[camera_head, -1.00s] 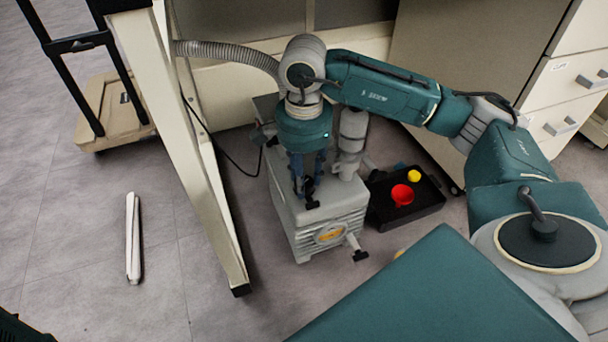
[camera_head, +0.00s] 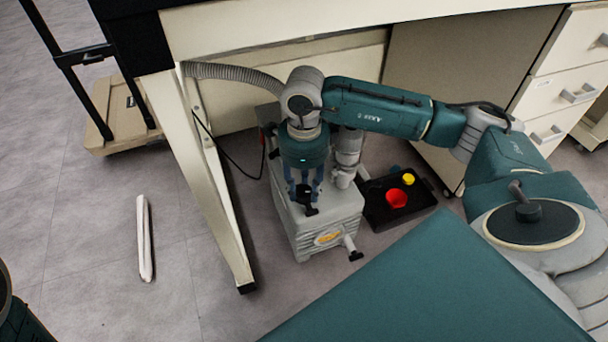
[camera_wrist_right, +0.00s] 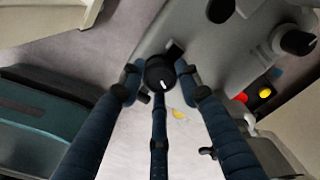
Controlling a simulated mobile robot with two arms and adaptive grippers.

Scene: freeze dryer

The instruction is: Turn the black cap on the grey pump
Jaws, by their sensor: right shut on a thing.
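The grey pump (camera_head: 322,222) stands on the floor beside the table leg. Its black cap (camera_wrist_right: 160,72), with a small white mark, sits on top of the pump body. In the head view the cap (camera_head: 305,190) shows between the fingers. My right gripper (camera_head: 304,198) points straight down from above, its blue fingers around the cap. In the right wrist view the fingers of this gripper (camera_wrist_right: 160,82) close on the cap from several sides. My left gripper is out of view.
A black tray (camera_head: 420,210) with a red cup (camera_head: 396,198) and a yellow item (camera_head: 408,179) lies right of the pump. A ribbed hose (camera_head: 235,74) runs behind. A table leg (camera_head: 205,175) stands close on the left. A white bar (camera_head: 145,238) lies on open floor.

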